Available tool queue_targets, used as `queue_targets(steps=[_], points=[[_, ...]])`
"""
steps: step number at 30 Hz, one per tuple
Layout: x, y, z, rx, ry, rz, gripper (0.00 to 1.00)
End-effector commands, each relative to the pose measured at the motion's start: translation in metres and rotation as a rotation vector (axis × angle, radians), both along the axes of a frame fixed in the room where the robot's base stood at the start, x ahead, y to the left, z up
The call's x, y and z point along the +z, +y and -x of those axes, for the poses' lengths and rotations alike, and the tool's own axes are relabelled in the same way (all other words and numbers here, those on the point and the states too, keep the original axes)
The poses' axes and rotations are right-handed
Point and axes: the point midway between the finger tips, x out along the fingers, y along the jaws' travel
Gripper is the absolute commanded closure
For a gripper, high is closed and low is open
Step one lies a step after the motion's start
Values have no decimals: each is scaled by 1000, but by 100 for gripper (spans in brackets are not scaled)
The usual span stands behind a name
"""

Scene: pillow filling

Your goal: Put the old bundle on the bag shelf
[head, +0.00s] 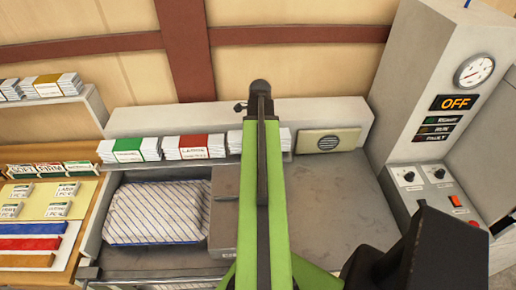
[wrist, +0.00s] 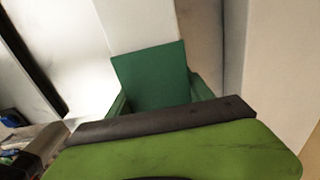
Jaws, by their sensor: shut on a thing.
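My gripper is shut and shows in the wrist view (wrist: 160,118), with a flat dark green face (wrist: 150,75) standing just beyond its dark bar. This face seems to be the held old bundle; no label shows on it. In the head view my green arm reaches up the middle, and its far end hides what it holds. A long grey shelf (head: 325,112) carries a green-banded white bundle (head: 128,149), a red-banded one (head: 194,146), and another partly hidden behind my arm.
A striped pillow (head: 155,212) lies in a recess below the shelf. A control cabinet (head: 425,90) reading OFF stands at the right. An upper-left shelf (head: 60,106) holds more bundles. The grey worktop (head: 340,190) is bare.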

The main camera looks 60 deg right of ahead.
Motion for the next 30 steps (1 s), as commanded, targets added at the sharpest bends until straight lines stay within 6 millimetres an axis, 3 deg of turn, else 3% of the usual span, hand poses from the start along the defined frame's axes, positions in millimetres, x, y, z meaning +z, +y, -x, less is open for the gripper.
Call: queue_targets(steps=[1, 13, 14, 15, 18, 30], points=[[-16, -1, 1, -3, 0, 0, 100], [-18, -4, 4, -7, 0, 0, 100], [-16, -4, 4, -7, 0, 0, 36], [-16, -4, 4, -8, 0, 0, 31], [-16, -4, 4, -8, 0, 0, 18], [-10, -4, 5, -9, 0, 0, 18]])
